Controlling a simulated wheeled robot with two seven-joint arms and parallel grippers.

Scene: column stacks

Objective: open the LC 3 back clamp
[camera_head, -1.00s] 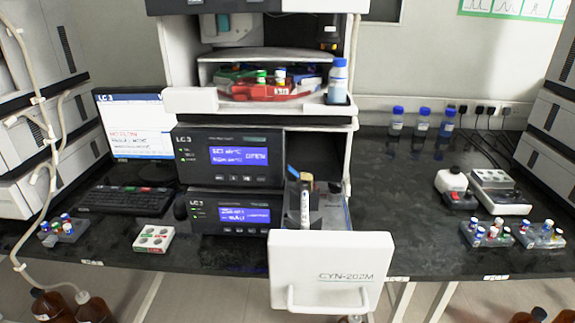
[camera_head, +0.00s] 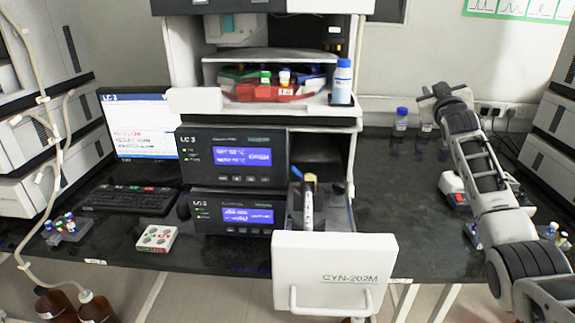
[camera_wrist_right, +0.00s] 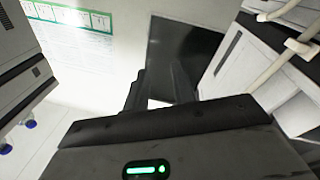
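The white-fronted drawer labelled CYN-202M (camera_head: 334,272) is pulled out of the LC 3 stack. A slim upright column (camera_head: 308,207) with a pale label and a yellow-and-blue top stands in it. Dark fittings show around the column, but I cannot make out the back clamp or its state. My right gripper (camera_head: 440,92) is raised over the right bench, well right of the drawer and apart from it. Its fingers look spread and empty; they show partly in the right wrist view (camera_wrist_right: 160,95). My left gripper is not in view.
Two LC 3 display modules (camera_head: 232,157) sit left of the drawer. A tray of coloured-cap bottles (camera_head: 268,90) and a blue-capped bottle (camera_head: 342,82) are above. Blue-capped bottles (camera_head: 401,122) stand behind at right.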

